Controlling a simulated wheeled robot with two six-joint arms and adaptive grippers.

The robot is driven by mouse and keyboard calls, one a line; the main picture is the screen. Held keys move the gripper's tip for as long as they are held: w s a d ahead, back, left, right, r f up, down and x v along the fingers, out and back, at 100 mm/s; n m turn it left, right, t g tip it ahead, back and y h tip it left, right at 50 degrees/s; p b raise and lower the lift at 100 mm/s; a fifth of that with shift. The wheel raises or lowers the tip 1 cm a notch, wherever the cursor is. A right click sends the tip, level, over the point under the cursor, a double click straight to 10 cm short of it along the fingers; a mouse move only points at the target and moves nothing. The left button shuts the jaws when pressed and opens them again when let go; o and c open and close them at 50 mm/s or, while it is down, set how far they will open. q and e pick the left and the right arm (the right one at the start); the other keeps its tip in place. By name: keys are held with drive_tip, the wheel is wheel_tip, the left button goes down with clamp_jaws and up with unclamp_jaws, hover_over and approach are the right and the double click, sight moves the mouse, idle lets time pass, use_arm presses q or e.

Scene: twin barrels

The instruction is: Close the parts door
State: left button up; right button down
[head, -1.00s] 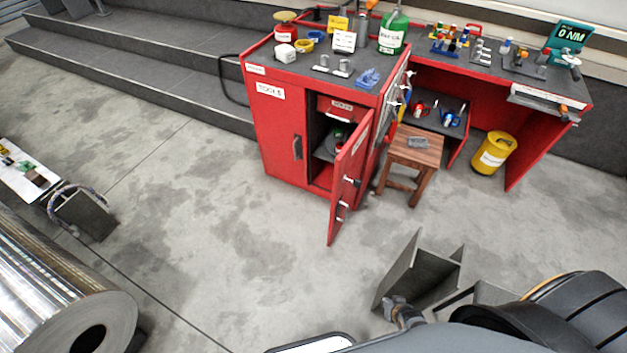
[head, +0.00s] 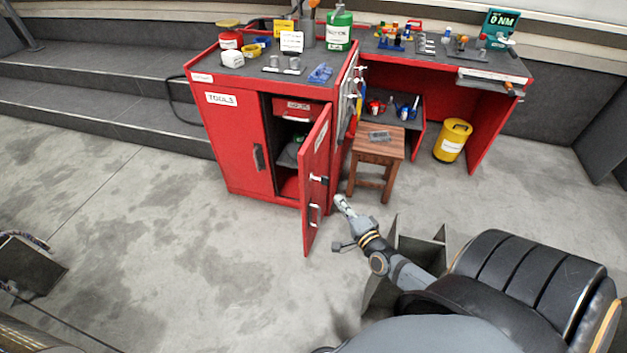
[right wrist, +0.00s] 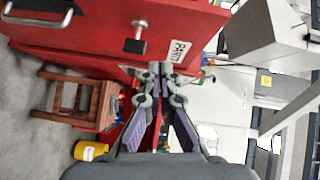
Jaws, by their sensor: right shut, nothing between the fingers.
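The red parts door (head: 316,182) of the red cabinet (head: 236,150) stands open, swung out toward me, with handles on its outer face. The compartment behind it shows shelves and a red drawer. My right gripper (head: 341,202) is just right of the door's outer face, with a small gap seen in the head view. In the right wrist view my right gripper (right wrist: 160,68) is shut and empty, its fingertips near the red door panel (right wrist: 95,35) and its white label. Whether the tips touch the door I cannot tell. My left gripper is not in view.
A wooden stool (head: 376,156) stands just behind the door's right side. A yellow bin (head: 453,140) sits under the red workbench (head: 487,118). Grey steps (head: 90,110) are at the left. The floor in front of the cabinet is clear.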

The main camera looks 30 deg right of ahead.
drive_tip(key=r+m, duration=0.1)
drive_tip(key=r, duration=0.1)
drive_tip(key=b, duration=0.2)
approach(308, 164)
drive_tip(key=w+d+f, duration=0.1)
drive_tip(key=w+d, duration=0.1)
drive_tip(key=d, duration=0.1)
drive_tip(key=w, duration=0.1)
drive_tip(key=w+a, duration=0.1)
drive_tip(key=w, duration=0.1)
drive_tip(key=shift+w+a+f+m+t+h, duration=0.1)
drive_tip(key=shift+w+a+m+t+h, duration=0.1)
drive_tip(key=shift+m+t+h, duration=0.15)
drive_tip(key=shift+w+a, duration=0.3)
drive_tip(key=shift+w, duration=0.05)
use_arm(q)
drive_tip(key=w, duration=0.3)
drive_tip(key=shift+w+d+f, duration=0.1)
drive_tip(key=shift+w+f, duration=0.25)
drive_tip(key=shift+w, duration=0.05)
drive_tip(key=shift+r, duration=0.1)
